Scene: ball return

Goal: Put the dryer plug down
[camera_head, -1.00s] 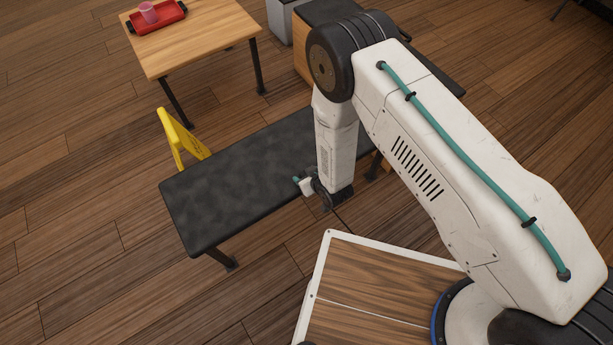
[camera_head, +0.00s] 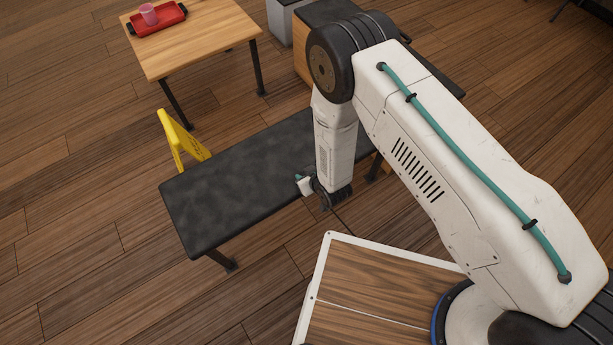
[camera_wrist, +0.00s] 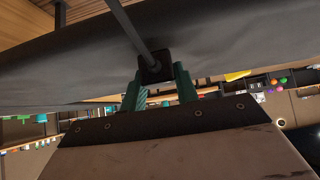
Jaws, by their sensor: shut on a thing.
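In the wrist view, my gripper (camera_wrist: 160,92) has its teal fingers closed on a small black block, which I take to be the dryer plug (camera_wrist: 154,70). A grey cord or rod runs from it toward the top left. The dark bench (camera_wrist: 70,68) fills much of the upper part of that view. In the head view, my gripper (camera_head: 302,184) is at the front edge of the black padded bench (camera_head: 225,190). The plug cannot be made out there. I cannot tell whether it touches the bench.
A yellow floor sign (camera_head: 172,140) stands behind the bench's left end. A wooden table (camera_head: 205,45) at the back left carries a red tray (camera_head: 170,22) with a pink cup (camera_head: 148,14). Most of the bench top is bare. Open wooden floor lies to the left.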

